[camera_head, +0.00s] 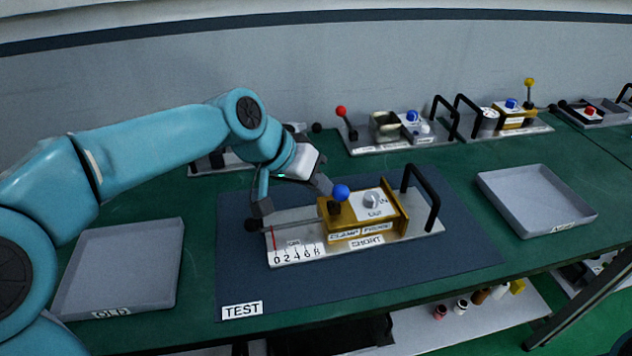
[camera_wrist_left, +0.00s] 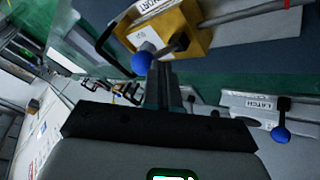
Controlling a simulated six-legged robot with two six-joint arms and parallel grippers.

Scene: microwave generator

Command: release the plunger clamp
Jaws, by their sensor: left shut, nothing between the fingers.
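The plunger clamp fixture is a gold block (camera_head: 345,228) labelled CLAMP and PROBE, on a pale base plate with a 0–8 scale. A blue ball knob (camera_head: 341,192) stands on its left part. A black plunger knob (camera_head: 252,225) is at the plate's left end. My left gripper (camera_head: 324,186) is shut and empty, just left of the blue knob. In the left wrist view, the shut fingers (camera_wrist_left: 162,82) appear close beside the blue knob (camera_wrist_left: 141,63), with the gold block (camera_wrist_left: 170,30) beyond. I cannot tell whether they touch the knob. My right gripper is not in view.
The fixture's black handle (camera_head: 427,195) rises at its right end. A grey tray labelled OLD (camera_head: 75,262) lies left, and an empty grey tray (camera_head: 535,200) lies right. Other fixtures with knobs (camera_head: 400,130) line the back. The dark TEST mat (camera_head: 450,255) is clear in front.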

